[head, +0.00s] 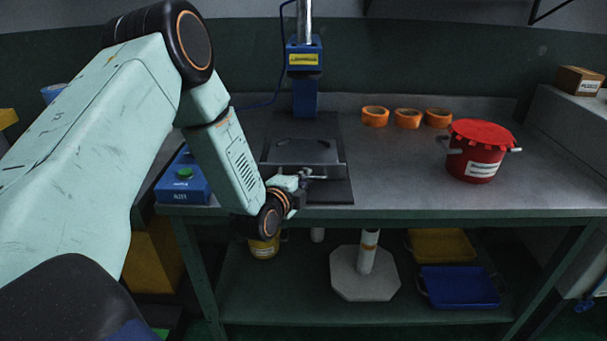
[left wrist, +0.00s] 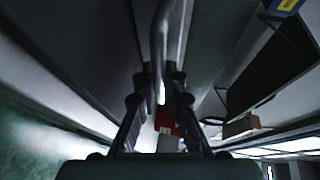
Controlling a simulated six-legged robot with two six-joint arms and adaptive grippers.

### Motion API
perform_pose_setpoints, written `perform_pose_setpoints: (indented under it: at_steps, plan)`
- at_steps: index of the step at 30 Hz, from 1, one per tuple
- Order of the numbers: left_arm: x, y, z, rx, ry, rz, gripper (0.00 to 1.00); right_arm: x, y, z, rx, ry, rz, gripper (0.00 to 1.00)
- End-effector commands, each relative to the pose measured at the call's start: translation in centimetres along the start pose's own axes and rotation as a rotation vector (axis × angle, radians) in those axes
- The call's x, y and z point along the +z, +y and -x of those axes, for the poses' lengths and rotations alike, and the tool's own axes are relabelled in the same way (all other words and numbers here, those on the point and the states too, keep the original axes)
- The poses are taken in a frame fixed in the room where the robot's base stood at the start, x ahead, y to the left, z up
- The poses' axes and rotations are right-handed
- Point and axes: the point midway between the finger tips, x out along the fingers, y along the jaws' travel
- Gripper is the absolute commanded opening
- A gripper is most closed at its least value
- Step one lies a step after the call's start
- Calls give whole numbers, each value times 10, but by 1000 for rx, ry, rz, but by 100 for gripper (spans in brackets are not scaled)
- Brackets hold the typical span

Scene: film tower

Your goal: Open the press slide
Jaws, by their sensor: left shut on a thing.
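The press slide (head: 292,151) is a grey metal plate or tray at the foot of the blue press (head: 304,92), near the bench's front edge. A bar handle (head: 316,177) sits at its front. My left gripper (head: 303,181) is at this front side, reaching in from the left. In the left wrist view the two fingers (left wrist: 160,88) close around the metal bar handle (left wrist: 163,40), so the gripper is shut on it. The arm and gripper hide the slide's front left part. My right gripper is not in view.
A blue button box (head: 183,180) with a green button stands left of the slide. Orange tape rolls (head: 407,118) and a red lidded pot (head: 477,155) stand to the right. The bench top (head: 400,170) between slide and pot is clear. Trays (head: 458,287) lie on the lower shelf.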

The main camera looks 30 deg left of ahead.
Motion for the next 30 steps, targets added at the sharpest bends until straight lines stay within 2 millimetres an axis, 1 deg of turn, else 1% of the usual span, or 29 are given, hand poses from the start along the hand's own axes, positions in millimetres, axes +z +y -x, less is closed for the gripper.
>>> perform_pose_setpoints:
  at_steps: [9, 10, 13, 14, 23, 26, 30]
  plan:
    - [1, -2, -1, -5, -3, 1, 0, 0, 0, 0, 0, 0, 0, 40]
    - [1, -2, -1, -5, -3, 1, 10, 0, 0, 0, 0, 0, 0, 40]
    - [1, -2, 0, -5, -2, 1, 19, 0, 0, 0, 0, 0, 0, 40]
    - [1, -2, 0, -5, -2, 1, 20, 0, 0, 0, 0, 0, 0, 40]
    - [0, -1, 3, -5, -1, 0, 20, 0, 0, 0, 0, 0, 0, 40]
    - [0, -1, 9, -4, -2, 1, 20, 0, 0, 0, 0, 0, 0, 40]
    - [0, -1, 29, -3, -2, 3, 20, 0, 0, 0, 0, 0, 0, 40]
